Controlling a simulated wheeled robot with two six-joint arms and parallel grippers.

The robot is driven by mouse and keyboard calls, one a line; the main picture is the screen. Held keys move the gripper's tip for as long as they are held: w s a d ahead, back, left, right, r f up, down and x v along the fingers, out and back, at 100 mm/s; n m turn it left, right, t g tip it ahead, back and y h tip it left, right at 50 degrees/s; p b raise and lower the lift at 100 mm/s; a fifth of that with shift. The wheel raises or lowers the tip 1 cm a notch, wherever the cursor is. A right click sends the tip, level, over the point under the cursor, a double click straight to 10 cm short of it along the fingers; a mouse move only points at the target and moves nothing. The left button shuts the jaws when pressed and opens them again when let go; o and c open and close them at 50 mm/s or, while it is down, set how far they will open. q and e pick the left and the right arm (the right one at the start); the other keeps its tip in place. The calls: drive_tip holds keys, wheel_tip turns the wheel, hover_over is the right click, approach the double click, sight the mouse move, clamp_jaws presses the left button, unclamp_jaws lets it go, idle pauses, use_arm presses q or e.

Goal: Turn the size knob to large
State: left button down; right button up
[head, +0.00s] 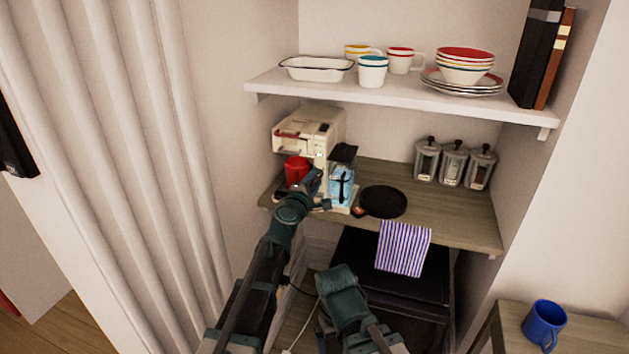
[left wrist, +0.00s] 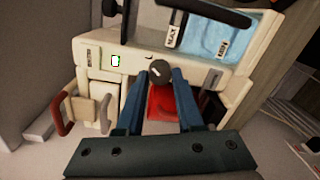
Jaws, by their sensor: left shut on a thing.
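A cream coffee machine (head: 318,125) stands at the left end of the wooden shelf; it also fills the top of the left wrist view (left wrist: 90,55). A dark round knob (left wrist: 160,72) sits on its front panel, with a small pale mark; I cannot read its setting. My left gripper (head: 312,183) is at the machine's front. In the left wrist view its fingers (left wrist: 160,78) are closed on the knob from both sides. In the head view the knob is hidden by my gripper. My right gripper is not in view.
A red mug (head: 296,170) sits at the machine, below the knob. A blue water tank (head: 340,188) is on its right. A shelf with dishes (head: 400,96) hangs above.

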use_arm(q)
drive_tip(key=shift+s+m, duration=0.1)
drive_tip(key=shift+m, duration=0.2)
drive_tip(key=shift+d, duration=0.1)
drive_tip(key=c, duration=0.5)
unclamp_jaws()
drive_tip(key=shift+c, duration=0.2)
drive_tip(key=v, duration=1.3)
drive_tip(key=shift+s+p, duration=0.3)
drive_tip(key=shift+s, duration=0.05)
drive_tip(key=shift+f, duration=0.15)
